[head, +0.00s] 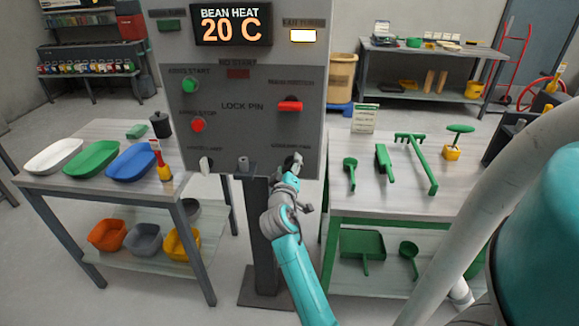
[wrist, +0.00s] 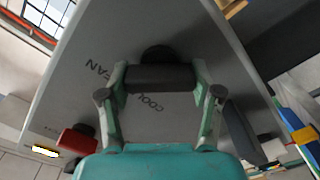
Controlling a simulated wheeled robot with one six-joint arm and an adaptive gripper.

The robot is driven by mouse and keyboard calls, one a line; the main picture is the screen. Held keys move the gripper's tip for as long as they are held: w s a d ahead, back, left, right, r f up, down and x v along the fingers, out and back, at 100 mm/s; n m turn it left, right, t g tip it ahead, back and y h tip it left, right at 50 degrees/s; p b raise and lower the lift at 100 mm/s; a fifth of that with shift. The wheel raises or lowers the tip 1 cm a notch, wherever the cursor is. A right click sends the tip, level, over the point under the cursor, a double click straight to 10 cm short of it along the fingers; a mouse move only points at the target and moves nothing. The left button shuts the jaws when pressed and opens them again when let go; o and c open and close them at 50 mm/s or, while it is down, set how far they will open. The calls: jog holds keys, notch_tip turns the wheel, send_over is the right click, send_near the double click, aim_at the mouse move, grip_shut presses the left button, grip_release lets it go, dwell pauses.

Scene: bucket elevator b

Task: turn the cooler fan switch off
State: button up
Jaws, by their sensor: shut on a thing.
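The cooler fan switch is a dark knob (wrist: 162,79) at the lower right of the grey control panel (head: 240,125). My gripper (head: 291,170) reaches up to it from below and mostly hides it in the head view. In the wrist view my gripper's two fingers (wrist: 160,90) are closed on the ends of the knob, with the COOLER FAN lettering beside it. The knob's handle lies across the wrist picture. Its exact on or off setting cannot be told. A lamp (head: 302,35) at the panel's upper right is lit.
A red switch (head: 290,105) sits just above, with green (head: 190,86) and red (head: 197,125) buttons to its left. The display (head: 233,24) reads BEAN HEAT 20 C. Tables with trays (head: 80,206) and green tools (head: 415,160) flank the panel.

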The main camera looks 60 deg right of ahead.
jog(key=n, duration=0.4)
jog(key=shift+f+n, duration=0.15)
jog(key=shift+n, duration=2.05)
jog(key=o, duration=1.2)
jog(key=shift+c, duration=0.2)
jog(key=v, duration=1.2)
jog(key=shift+f, duration=0.1)
